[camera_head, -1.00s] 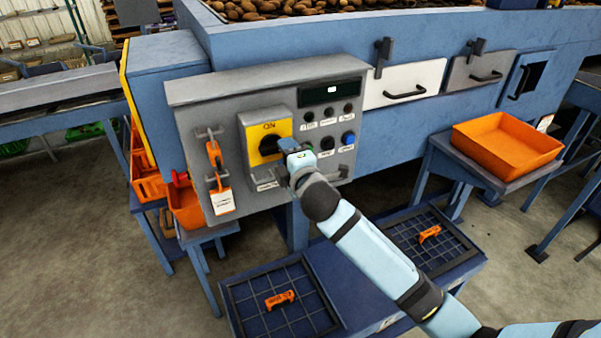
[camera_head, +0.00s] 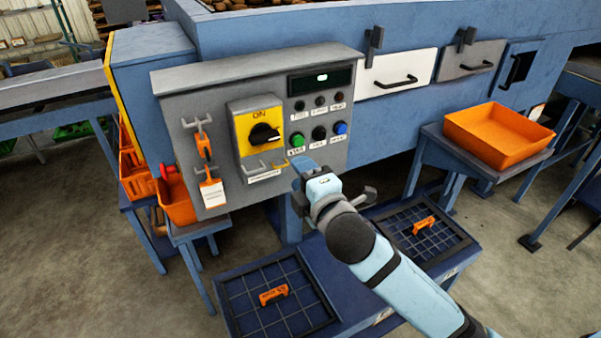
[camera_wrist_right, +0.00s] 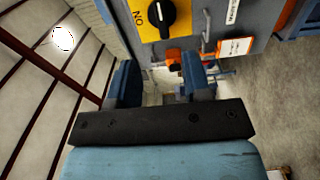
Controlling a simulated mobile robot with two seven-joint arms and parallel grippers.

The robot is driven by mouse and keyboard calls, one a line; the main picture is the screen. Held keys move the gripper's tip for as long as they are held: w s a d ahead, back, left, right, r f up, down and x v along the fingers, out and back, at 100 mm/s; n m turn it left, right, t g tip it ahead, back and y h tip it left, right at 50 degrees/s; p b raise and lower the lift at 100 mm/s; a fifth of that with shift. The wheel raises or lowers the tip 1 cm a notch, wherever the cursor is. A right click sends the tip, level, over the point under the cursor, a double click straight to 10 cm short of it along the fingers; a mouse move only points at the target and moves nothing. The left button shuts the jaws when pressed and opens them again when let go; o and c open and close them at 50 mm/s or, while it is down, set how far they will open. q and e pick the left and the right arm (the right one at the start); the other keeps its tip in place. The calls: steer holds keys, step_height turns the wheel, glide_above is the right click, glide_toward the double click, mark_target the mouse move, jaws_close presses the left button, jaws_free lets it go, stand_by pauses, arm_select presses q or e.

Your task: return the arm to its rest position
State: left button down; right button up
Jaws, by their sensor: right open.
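My right gripper (camera_head: 302,172) is in front of the grey control panel (camera_head: 180,115), below its buttons and apart from it. In the right wrist view its two blue fingers (camera_wrist_right: 160,82) stand apart with nothing between them. My right arm reaches in from the lower right. On the panel, the yellow switch plate has a black knob (camera_head: 264,135) under the word ON; the knob also shows in the right wrist view (camera_wrist_right: 157,14). My left gripper is not in view.
An orange tray (camera_head: 528,138) stands on a blue stand to the right. Two grid-topped platforms with orange handles (camera_head: 273,294) (camera_head: 424,225) lie low in front. Orange tags hang left of the switch (camera_head: 204,147). A white drawer (camera_head: 398,72) is right of the panel.

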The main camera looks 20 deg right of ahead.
steer(key=s+a+f+m+g+y, duration=0.1)
steer(key=s+f+m+g, duration=0.2)
steer(key=f, duration=0.7)
steer(key=s+a+f+m+g+y, duration=0.1)
steer(key=s+f+m, duration=0.3)
steer(key=f, duration=0.5)
steer(key=s+f+m+g, duration=0.3)
steer(key=s+f+m, duration=0.5)
steer(key=s+f, duration=0.5)
steer(key=shift+s+f+y+p, duration=0.2)
steer(key=shift+f+y+p, duration=0.15)
steer(key=shift+f, duration=0.3)
